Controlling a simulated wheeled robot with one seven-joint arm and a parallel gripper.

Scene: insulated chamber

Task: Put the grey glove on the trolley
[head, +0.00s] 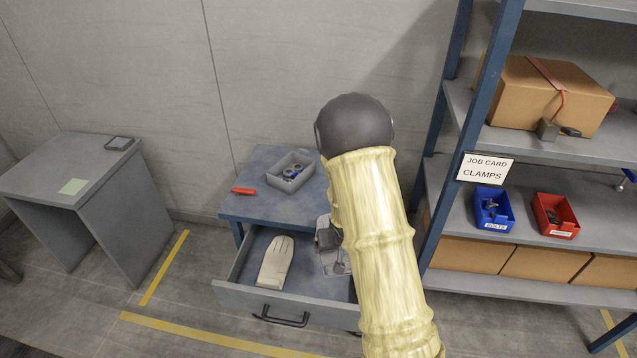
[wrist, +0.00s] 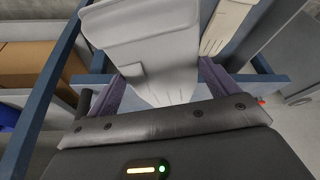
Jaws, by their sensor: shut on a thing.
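The grey glove (wrist: 150,45) is between the two purple-padded fingers of my gripper (wrist: 160,82) in the wrist view, and the gripper is shut on it. In the head view my gripper (head: 328,236) is at the right part of an open drawer (head: 240,290), mostly hidden by my arm. A grey piece of the glove (head: 338,264) shows under it; I cannot tell whether it touches the drawer floor. A cream glove (head: 275,262) lies in the drawer to the left, and also shows in the wrist view (wrist: 226,24). I cannot make out a trolley for certain.
The blue drawer unit (head: 256,208) bears a grey bin (head: 283,175) and a red object (head: 243,191). A grey table (head: 60,160) at left bears a green card and a small dark tray, with bare top around them. A blue-framed shelf (head: 455,110) stands close on the right.

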